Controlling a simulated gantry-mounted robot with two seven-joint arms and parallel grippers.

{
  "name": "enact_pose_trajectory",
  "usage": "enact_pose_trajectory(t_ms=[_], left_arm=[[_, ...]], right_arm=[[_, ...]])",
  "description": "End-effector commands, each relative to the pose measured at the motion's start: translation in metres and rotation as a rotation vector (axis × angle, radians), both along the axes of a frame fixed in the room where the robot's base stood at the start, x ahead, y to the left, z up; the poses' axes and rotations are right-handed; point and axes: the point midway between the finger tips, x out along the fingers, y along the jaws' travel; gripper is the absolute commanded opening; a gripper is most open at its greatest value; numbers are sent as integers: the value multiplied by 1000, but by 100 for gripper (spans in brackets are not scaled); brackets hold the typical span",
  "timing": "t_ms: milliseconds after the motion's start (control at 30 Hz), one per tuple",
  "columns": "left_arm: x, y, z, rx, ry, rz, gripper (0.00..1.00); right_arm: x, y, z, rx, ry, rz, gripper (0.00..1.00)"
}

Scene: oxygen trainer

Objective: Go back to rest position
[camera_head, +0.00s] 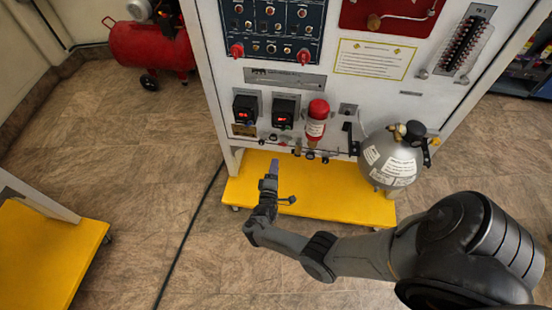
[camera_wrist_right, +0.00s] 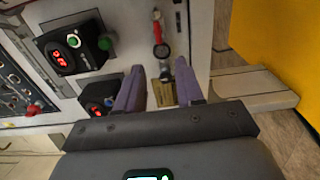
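The white oxygen trainer panel (camera_head: 220,60) stands upright on a yellow base (camera_head: 325,200). My right gripper (camera_head: 272,168) is in front of the panel's lower part, over the base, seen nearly edge-on in the head view. In the right wrist view its two purple-grey fingers (camera_wrist_right: 158,85) are apart with nothing held between them. A brass plate (camera_wrist_right: 164,94) and a small red-handled fitting (camera_wrist_right: 158,32) on the panel show beyond the fingers. My left gripper is in neither view.
A grey cylinder (camera_head: 390,160) and red-topped bottle (camera_head: 316,122) are at the panel front. Black red-lit displays (camera_head: 245,110) are left of the bottle. A red compressor (camera_head: 150,45) stands back left. Another yellow base (camera_head: 45,255) is at left. Brown floor between is clear except a cable.

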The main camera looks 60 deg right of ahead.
Motion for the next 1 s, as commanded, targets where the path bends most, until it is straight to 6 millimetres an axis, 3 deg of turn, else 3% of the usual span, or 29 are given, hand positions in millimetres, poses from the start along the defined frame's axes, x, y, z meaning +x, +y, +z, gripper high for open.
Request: enact_pose_trajectory(t_ms=[200,667,767,867,1000], left_arm=[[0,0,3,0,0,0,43],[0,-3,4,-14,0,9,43],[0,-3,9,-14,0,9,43],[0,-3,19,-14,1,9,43],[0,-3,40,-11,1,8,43]], right_arm=[[-4,10,0,0,-1,0,37],[-7,10,-1,0,4,0,37],[-19,9,-5,-1,28,-1,37],[-44,6,-13,-7,72,-2,37],[-95,-4,-16,-31,147,5,37]])
